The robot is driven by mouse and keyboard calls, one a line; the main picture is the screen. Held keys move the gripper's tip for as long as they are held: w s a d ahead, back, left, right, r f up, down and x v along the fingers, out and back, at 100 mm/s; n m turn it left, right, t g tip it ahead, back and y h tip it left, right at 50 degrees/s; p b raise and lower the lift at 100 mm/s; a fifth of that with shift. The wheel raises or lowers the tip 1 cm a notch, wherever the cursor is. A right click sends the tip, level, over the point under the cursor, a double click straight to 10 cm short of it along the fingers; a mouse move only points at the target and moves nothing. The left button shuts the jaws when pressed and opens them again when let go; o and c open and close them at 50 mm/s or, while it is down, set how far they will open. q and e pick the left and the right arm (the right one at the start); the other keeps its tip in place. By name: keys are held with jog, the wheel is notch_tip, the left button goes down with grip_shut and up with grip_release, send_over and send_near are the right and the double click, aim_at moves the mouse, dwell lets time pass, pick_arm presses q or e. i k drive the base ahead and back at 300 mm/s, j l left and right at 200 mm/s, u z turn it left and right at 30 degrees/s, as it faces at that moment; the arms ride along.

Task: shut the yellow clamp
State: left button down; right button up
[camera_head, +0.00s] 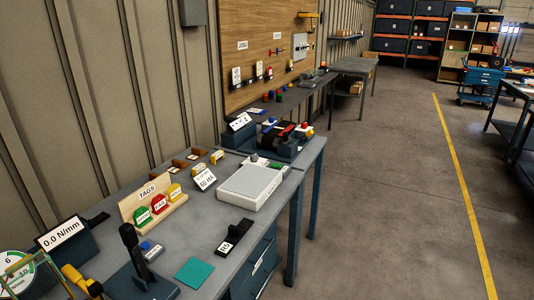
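A yellow handle-like part (75,277) with a dark end lies at the bottom left of the workbench (205,238), cut off by the lower edge. It looks like part of the yellow clamp, but I cannot tell whether the clamp is open or shut. A display reading 0.0 N/mm (62,231) is just behind. Neither of my grippers is in view.
A black upright handle on a base (132,247) stands right of the yellow part. Beyond are a teal pad (194,272), a black RS block (235,236), a tag rack (147,198) and a grey-white box (250,186). The floor (390,215) right of the bench is clear.

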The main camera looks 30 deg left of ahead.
aim_at(92, 289)
jog(key=i+l+u, duration=0.1)
jog(key=i+u, duration=0.15)
jog(key=i, duration=0.25)
jog(key=i+l+u, duration=0.25)
jog(key=i, duration=0.25)
jog(key=i+l+u, duration=0.1)
jog(key=i+u, duration=0.15)
jog(key=u, duration=0.25)
jog(key=i+l+u, duration=0.15)
jog(key=u, duration=0.3)
jog(key=i+l+u, duration=0.25)
jog(key=u, duration=0.25)
jog(key=i+l+u, duration=0.1)
jog(key=l+u, duration=1.15)
jog(key=l, duration=0.15)
jog(key=i, duration=0.05)
